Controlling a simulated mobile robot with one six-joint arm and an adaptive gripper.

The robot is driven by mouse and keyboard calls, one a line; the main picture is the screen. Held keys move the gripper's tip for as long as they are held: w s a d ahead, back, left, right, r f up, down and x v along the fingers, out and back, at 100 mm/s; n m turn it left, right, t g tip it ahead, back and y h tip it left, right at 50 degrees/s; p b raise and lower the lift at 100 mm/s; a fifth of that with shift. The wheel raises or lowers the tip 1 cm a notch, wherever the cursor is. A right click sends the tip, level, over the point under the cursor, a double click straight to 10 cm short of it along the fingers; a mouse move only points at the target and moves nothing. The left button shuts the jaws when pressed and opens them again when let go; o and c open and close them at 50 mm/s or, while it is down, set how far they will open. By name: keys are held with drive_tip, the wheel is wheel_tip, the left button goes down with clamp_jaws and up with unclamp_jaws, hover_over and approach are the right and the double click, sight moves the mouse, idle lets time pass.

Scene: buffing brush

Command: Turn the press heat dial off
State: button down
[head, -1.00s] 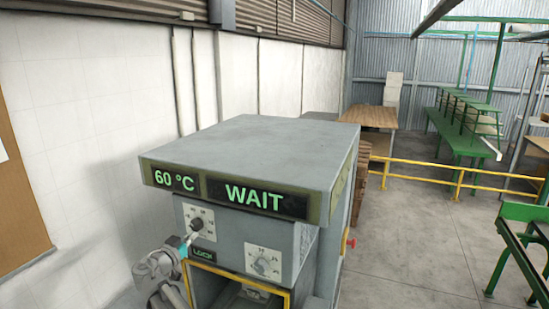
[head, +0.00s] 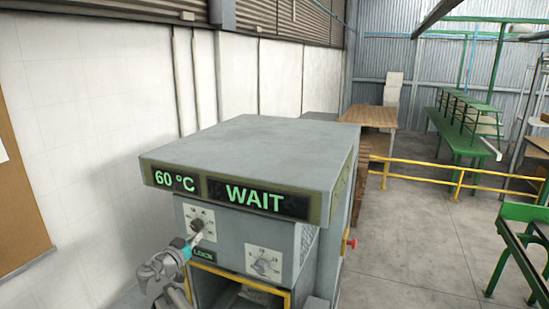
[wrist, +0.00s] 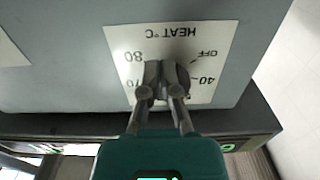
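The press (head: 250,150) is a grey box with a "60 °C" display (head: 175,179) and a "WAIT" display (head: 253,197). Its heat dial panel (head: 208,214) is on the front, at the left. In the wrist view the heat scale (wrist: 197,36) appears upside down, with OFF and 40 at right and 80 and 70 at left. My gripper (wrist: 163,72) has its two fingers close together at the middle of this scale, apparently shut on the dial. The fingers hide most of the dial, and its pointer setting cannot be read. The gripper also shows in the head view (head: 196,236).
A second dial (head: 263,263) sits right of the heat panel, above a yellow-edged opening (head: 240,281). A red button (head: 351,243) sticks out on the press's right side. A yellow rail (head: 450,178) and green benches (head: 465,130) stand beyond.

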drive_tip(key=shift+d+f, duration=0.1)
drive_tip(key=shift+d, duration=0.1)
idle(0.4)
drive_tip(key=shift+s+f+b, duration=0.1)
drive_tip(key=shift+f+b, duration=0.1)
drive_tip(key=shift+b, duration=0.2)
drive_tip(key=v, duration=0.6)
idle(0.6)
drive_tip(key=a, duration=0.3)
drive_tip(key=shift+r, duration=0.1)
idle(0.3)
